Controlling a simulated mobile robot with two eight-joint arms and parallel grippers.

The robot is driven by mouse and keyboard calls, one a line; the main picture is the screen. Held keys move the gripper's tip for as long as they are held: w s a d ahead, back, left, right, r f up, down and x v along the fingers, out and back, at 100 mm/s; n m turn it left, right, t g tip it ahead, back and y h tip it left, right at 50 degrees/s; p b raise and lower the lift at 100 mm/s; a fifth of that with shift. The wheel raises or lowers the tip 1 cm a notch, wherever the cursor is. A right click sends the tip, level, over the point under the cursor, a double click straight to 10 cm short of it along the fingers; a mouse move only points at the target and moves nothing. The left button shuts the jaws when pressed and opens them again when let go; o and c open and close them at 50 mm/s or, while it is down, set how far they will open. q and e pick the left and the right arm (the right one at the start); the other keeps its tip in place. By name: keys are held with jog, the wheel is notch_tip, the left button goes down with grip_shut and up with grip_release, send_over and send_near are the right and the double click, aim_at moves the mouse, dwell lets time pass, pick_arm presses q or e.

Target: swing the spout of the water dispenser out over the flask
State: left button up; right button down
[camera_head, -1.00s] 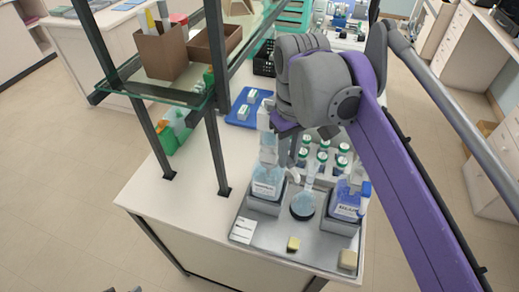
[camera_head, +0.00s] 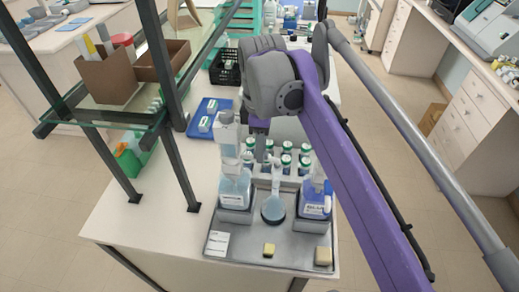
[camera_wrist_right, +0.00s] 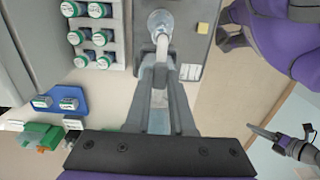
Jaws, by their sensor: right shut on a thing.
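The water dispenser (camera_head: 235,190) is the bottle of pale blue liquid with a tall top (camera_head: 228,138), at the left of the grey tray (camera_head: 250,262). I cannot make out its spout. The round flask (camera_head: 273,208) stands upright right of it, its long neck pointing up; pale blue shows in its bulb. In the head view this gripper (camera_head: 263,145) is just above the flask, mostly hidden by the wrist. My left gripper is not in view.
A second bottle (camera_head: 316,207) with blue liquid stands close right of the flask. Several green-capped bottles (camera_head: 287,160) stand behind. Two sponges (camera_head: 269,250) (camera_head: 323,256) and a white card (camera_head: 217,243) lie in front. A shelf frame (camera_head: 175,150) rises at left.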

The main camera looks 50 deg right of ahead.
jog(key=shift+d, duration=0.1)
dwell(0.5)
jog(key=c, duration=0.8)
grip_release()
jog(key=shift+o, duration=0.2)
jog(key=shift+r, duration=0.1)
notch_tip(320, 180, up, 11)
jog(key=shift+p, duration=0.3)
jog(key=shift+f, duration=0.2)
